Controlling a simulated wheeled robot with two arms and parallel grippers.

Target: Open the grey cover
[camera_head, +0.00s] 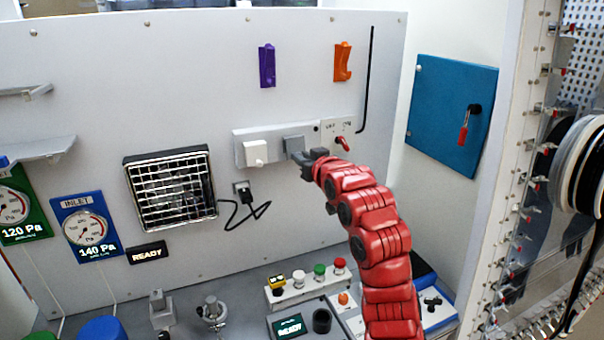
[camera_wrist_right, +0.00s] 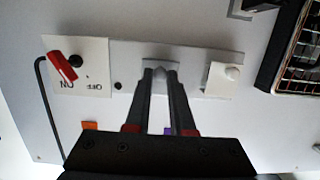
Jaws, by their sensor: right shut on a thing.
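The grey cover (camera_head: 293,143) is a small square flap on a pale wall plate (camera_head: 273,134), to the right of a white cover (camera_head: 255,153). My right gripper (camera_head: 300,157) reaches its lower edge from the lower right. In the right wrist view, the fingertips (camera_wrist_right: 160,74) are shut on the edge of the grey cover (camera_wrist_right: 160,64), which looks close to the plate. How far it is tilted is hard to tell. The fingers hide part of it. My left gripper is not in view.
A red rotary switch (camera_head: 343,142) marked OFF and ON sits just right of the cover. A fan grille (camera_head: 171,188) and a black plug (camera_head: 244,193) with a cable are on the left. A blue door (camera_head: 450,110) is at right. Push buttons (camera_head: 319,271) stand below.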

